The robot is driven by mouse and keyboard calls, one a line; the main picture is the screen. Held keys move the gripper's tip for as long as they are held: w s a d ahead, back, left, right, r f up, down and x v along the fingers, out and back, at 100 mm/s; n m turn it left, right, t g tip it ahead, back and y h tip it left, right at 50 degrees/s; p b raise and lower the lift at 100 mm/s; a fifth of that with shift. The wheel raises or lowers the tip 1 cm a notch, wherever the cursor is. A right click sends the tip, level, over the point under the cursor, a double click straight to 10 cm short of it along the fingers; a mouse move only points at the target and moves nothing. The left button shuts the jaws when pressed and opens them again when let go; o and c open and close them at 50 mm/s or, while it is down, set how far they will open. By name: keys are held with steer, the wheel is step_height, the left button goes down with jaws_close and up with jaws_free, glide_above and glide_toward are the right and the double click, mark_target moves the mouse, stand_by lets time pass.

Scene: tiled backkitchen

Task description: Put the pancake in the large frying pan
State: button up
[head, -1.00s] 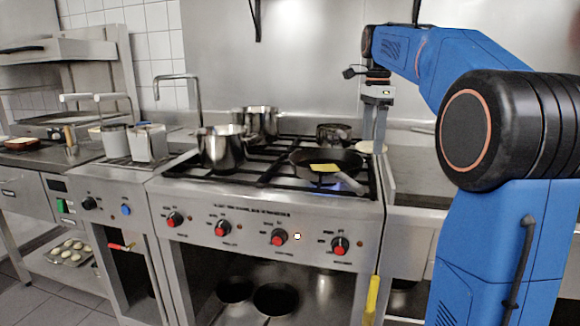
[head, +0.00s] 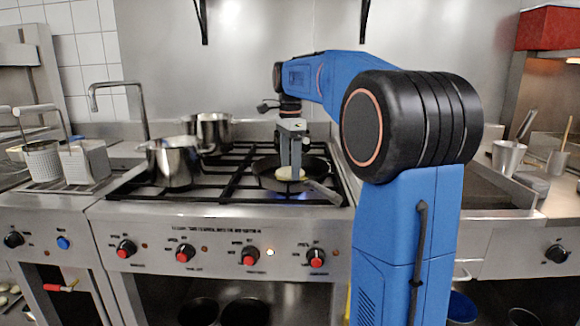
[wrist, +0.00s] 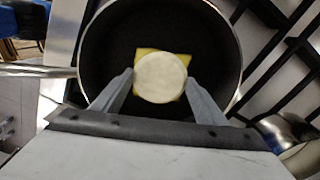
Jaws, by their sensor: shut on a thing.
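The pale round pancake (wrist: 160,77) is between the fingers of my gripper (wrist: 160,84) in the wrist view. The gripper is shut on it. In the head view my gripper (head: 290,168) points down over the black frying pan (head: 264,172), and the pancake (head: 288,175) shows at the fingertips. The pan also fills the upper middle of the wrist view (wrist: 105,45), with the pancake inside its outline. A yellow square slice (wrist: 140,56) lies in the pan, partly hidden behind the pancake. The height of the pancake over the pan is hard to tell.
The pan is on the stove's right front; its handle (head: 322,192) points to the front right. Two steel pots, one in front (head: 172,163) and one behind (head: 212,132), stand to the left. Fryer baskets (head: 85,162) are farther left. A worktop (head: 420,178) lies to the right.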

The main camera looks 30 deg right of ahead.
mark_target(290, 170)
steer(key=shift+f, duration=0.15)
steer(key=o, duration=1.1)
steer(key=shift+c, duration=0.2)
step_height(290, 170, up, 12)
stand_by(0.4)
